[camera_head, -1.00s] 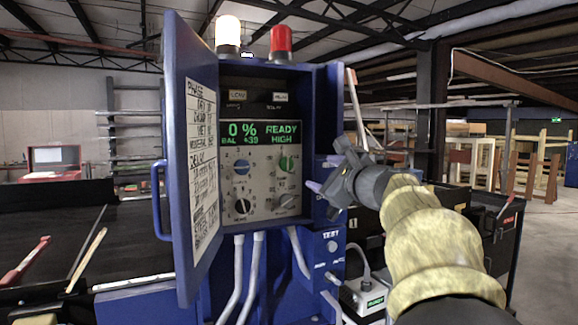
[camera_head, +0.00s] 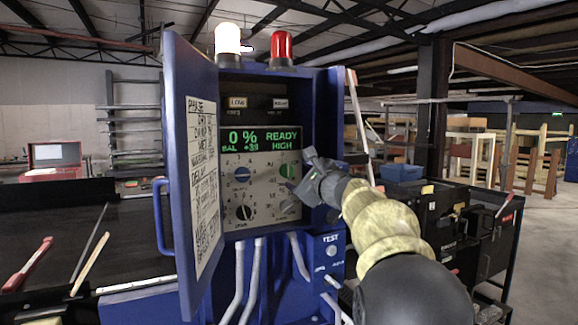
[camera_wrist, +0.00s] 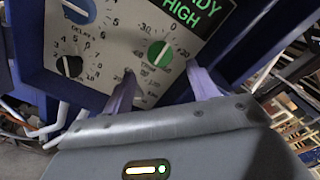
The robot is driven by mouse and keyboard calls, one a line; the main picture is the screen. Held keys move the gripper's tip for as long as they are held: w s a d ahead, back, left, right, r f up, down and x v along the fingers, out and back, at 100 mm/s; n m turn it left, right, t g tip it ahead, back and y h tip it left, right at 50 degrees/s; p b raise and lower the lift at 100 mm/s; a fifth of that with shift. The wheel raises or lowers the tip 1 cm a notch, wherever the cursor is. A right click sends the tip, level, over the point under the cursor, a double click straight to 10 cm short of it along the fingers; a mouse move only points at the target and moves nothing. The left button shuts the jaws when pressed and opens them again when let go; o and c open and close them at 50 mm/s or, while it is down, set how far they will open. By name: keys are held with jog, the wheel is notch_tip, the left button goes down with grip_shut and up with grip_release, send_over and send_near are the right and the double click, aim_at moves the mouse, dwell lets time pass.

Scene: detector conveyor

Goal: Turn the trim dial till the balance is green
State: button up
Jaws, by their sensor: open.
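The trim dial is a green knob (camera_head: 288,170) at the upper right of the control panel inside the blue cabinet. In the wrist view the green knob (camera_wrist: 160,53) has a pale pointer mark and a printed scale around it. My gripper (camera_head: 299,172) is open in front of the panel, partly covering the knob's right side in the head view. In the wrist view its pale fingers (camera_wrist: 160,73) are spread, one low left and one right of the knob. Contact cannot be told. The display (camera_head: 260,139) shows 0 %, BAL about +39, READY and HIGH in green text.
A blue knob (camera_head: 242,174) and black knob (camera_head: 244,212) sit left on the panel. The cabinet door (camera_head: 203,250) stands open at left. A lit white lamp (camera_head: 228,39) and red lamp (camera_head: 282,44) stand on top. Grey cables (camera_head: 238,285) hang below.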

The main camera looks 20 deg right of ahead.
aim_at(288, 172)
jog(key=w+p, duration=0.2)
jog(key=w, duration=0.3)
jog(key=shift+w+a+r, duration=0.1)
jog(key=shift+w+r, duration=0.05)
jog(key=shift+w, duration=0.15)
jog(key=shift+w+p, duration=0.45)
jog(key=shift+w, duration=0.15)
jog(key=shift+f, duration=0.2)
jog(key=c, duration=1)
